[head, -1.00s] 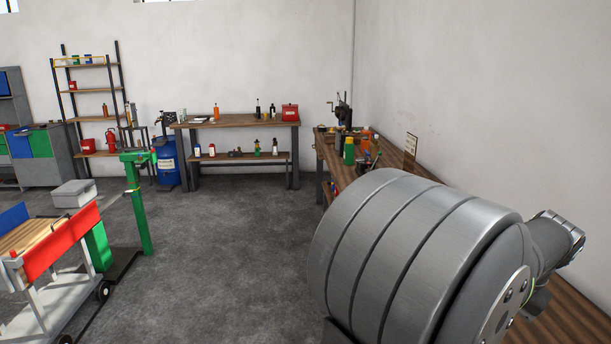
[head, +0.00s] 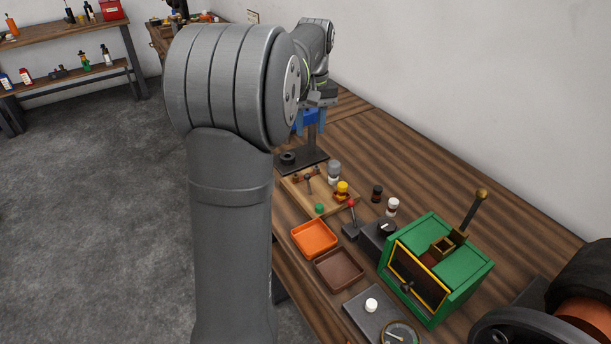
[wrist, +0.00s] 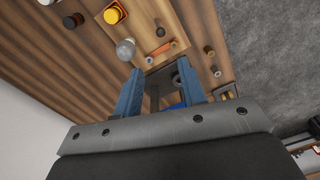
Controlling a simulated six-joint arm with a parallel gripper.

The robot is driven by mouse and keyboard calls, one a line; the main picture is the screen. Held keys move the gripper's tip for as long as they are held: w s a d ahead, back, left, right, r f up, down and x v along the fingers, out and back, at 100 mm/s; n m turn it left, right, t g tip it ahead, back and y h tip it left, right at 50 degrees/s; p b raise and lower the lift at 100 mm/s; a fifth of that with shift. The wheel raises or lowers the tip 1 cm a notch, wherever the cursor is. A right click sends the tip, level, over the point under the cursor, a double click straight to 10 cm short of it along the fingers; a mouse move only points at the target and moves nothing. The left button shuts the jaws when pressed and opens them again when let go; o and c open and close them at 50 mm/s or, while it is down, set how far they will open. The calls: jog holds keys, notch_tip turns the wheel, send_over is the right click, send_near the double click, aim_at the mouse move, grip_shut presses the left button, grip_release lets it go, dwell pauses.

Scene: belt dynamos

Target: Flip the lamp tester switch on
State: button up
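My gripper (head: 306,120) is above the bench beyond the board. In the wrist view, its blue fingers (wrist: 158,92) are apart, with a dark post seen between them; contact cannot be told.
Near the board are a red-knobbed lever (head: 352,215), an orange tray (head: 314,239), a brown tray (head: 339,269) and a green box (head: 445,265) with a tall handle. A dark-based stand (head: 300,160) is below my gripper. The wall bounds the right.

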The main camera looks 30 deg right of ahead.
aim_at(307, 178)
jog(key=f, duration=1.7)
jog(key=shift+w+a+f, duration=0.1)
jog(key=shift+w+a, duration=0.15)
